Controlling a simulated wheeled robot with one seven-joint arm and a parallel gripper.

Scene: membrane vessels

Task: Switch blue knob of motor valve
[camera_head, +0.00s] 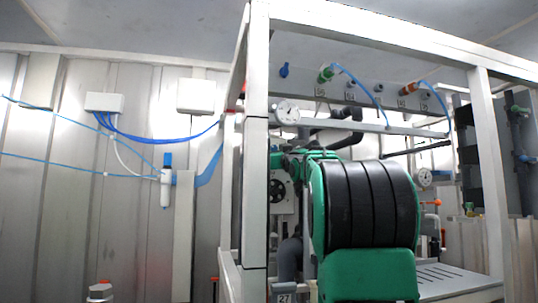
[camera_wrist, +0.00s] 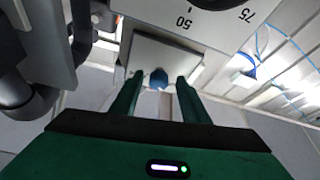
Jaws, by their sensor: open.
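In the wrist view, a small blue knob (camera_wrist: 158,76) sits at the lower edge of a pale square housing (camera_wrist: 165,52). A round dial marked 50 and 75 (camera_wrist: 215,18) is just above it. My gripper (camera_wrist: 160,84) is open, with one green finger on each side of the knob in the picture. Gaps show between the knob and both fingers; I cannot tell how deep the knob lies between them. I cannot make out the knob or the gripper tips in the head view, where a green and black body blocks much of the right half.
In the wrist view, grey pipework (camera_wrist: 35,95) is close on the left, and another blue part (camera_wrist: 245,75) is at the right. In the head view, a white frame post (camera_head: 256,190) stands mid-picture, with pressure gauges (camera_head: 287,112) and blue hoses (camera_head: 360,90) behind it.

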